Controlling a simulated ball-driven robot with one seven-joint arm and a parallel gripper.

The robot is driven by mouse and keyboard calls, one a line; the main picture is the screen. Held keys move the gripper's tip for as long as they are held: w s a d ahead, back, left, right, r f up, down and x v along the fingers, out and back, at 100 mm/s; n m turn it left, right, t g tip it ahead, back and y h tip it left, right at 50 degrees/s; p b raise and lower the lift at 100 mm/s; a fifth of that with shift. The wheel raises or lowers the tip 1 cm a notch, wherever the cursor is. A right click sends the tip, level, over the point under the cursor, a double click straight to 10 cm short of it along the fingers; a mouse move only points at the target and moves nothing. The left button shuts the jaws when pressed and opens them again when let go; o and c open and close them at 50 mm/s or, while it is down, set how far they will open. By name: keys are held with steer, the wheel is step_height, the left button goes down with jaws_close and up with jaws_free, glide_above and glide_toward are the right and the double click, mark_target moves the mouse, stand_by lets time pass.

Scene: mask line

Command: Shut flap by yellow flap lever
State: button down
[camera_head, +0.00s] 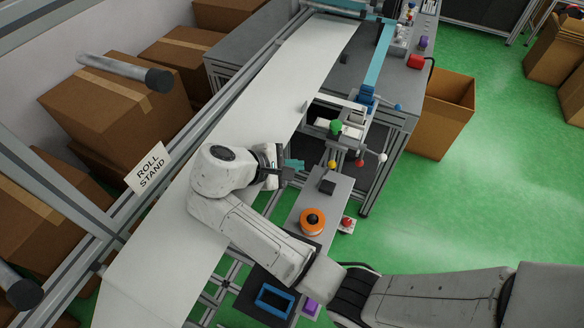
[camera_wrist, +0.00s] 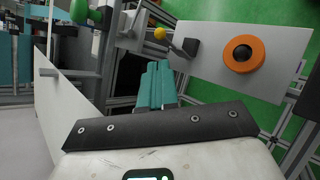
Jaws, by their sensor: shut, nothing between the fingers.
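The yellow flap lever (camera_head: 332,164) ends in a round yellow knob beside a small black block on a grey plate. It also shows in the wrist view, where its yellow knob (camera_wrist: 160,33) joins a short rod leading to the black block (camera_wrist: 189,47). My gripper (camera_head: 298,164) is shut and empty, with teal fingers pointing right in the head view, left of the knob and apart from it. In the wrist view the closed fingers (camera_wrist: 158,65) lie just below the knob in the picture. I cannot make out the flap or its position.
An orange ring (camera_head: 312,222) sits on the grey plate (camera_head: 325,205). A green knob (camera_head: 336,127), a red knob (camera_head: 360,163) and a white knob (camera_head: 382,157) stand close by. The long white web (camera_head: 270,85) runs beside my arm. Green floor lies open at right.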

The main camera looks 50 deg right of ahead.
mark_target(330, 165)
steer(key=p+x, duration=0.3)
steer(key=x, duration=0.9)
